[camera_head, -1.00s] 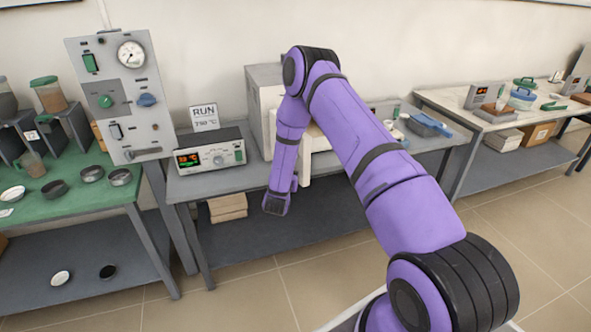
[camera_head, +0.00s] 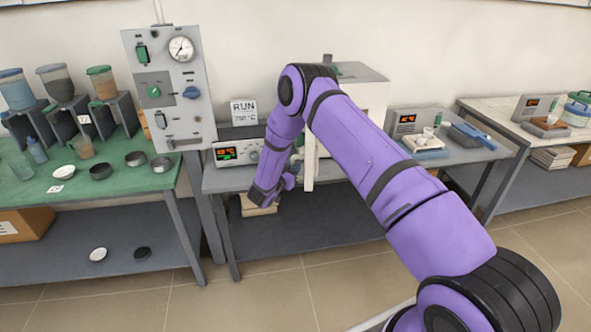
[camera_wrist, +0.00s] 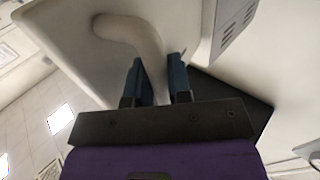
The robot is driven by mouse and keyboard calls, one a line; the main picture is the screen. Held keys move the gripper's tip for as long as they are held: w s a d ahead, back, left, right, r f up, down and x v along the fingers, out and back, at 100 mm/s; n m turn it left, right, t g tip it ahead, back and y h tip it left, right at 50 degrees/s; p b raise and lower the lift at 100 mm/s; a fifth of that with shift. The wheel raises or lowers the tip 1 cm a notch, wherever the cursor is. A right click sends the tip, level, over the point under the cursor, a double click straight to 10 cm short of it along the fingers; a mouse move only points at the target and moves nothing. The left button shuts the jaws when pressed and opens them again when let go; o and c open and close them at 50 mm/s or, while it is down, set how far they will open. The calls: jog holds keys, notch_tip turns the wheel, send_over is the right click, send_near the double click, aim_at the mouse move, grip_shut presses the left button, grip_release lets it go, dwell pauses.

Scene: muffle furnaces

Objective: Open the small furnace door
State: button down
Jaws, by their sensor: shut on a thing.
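The small furnace (camera_head: 362,98) is a pale box on the middle bench, partly hidden behind my arm. Its door (camera_head: 309,160) shows nearly edge-on as a narrow cream panel standing out in front of the body. In the wrist view the door (camera_wrist: 75,45) fills the upper left and carries a curved, cream bar handle (camera_wrist: 128,27). My gripper (camera_wrist: 160,75) is shut on this handle, with one dark blue finger on each side of it. In the head view my arm hides the handle and the furnace opening.
A controller with a lit display (camera_head: 238,152) and a RUN sign (camera_head: 243,112) stand left of the furnace. A tall gauge panel (camera_head: 170,85) is farther left. The floor before the bench is clear.

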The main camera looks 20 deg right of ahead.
jog(key=c, duration=1.1)
grip_release()
jog(key=v, duration=1)
jog(key=shift+s+a, duration=0.2)
jog(key=shift+a, duration=0.05)
